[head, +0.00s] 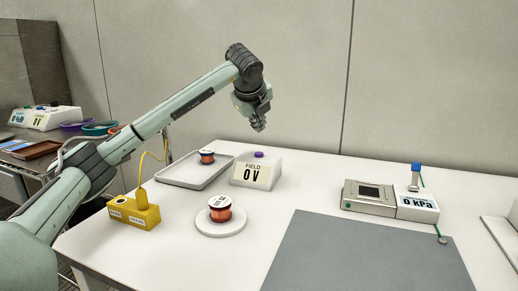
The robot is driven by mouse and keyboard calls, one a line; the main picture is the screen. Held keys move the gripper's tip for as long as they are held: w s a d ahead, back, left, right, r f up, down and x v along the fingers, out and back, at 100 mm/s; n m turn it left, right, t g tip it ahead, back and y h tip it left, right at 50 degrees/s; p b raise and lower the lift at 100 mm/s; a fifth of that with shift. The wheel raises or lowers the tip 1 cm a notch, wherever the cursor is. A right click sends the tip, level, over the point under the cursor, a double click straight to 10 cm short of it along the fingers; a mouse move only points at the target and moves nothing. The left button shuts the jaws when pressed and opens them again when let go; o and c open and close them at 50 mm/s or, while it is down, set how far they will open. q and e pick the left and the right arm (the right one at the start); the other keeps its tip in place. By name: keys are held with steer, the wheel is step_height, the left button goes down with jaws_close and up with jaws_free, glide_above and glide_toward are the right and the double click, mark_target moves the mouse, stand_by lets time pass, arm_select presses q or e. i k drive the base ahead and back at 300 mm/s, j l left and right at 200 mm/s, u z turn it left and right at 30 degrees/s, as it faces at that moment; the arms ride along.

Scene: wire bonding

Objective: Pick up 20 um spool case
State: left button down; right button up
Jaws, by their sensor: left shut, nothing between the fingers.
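My left gripper (259,124) is shut and empty, raised in the air above the far side of the white table (325,178). One copper-wound spool (220,209) sits on a round white stand (221,228) at the left of the table. Another spool, with copper winding and a dark top (207,155), stands in a pale shallow tray (181,183) behind it. Both are apart from the gripper. I cannot read a 20 um label on either, and I cannot tell which thing is the spool case. My right gripper is not in view.
A box reading "FIELD 0 V" (256,174) stands below the left gripper. A yellow block (133,214) with a yellow cable is at the left edge. A grey mat (367,257) lies bare in front. A "0 kPa" device (417,206) stands at right.

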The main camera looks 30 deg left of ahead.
mark_target(220, 209)
steer(key=k+l, duration=0.3)
steer(key=k, duration=0.15)
steer(key=k+l, duration=0.65)
steer(key=k, duration=0.25)
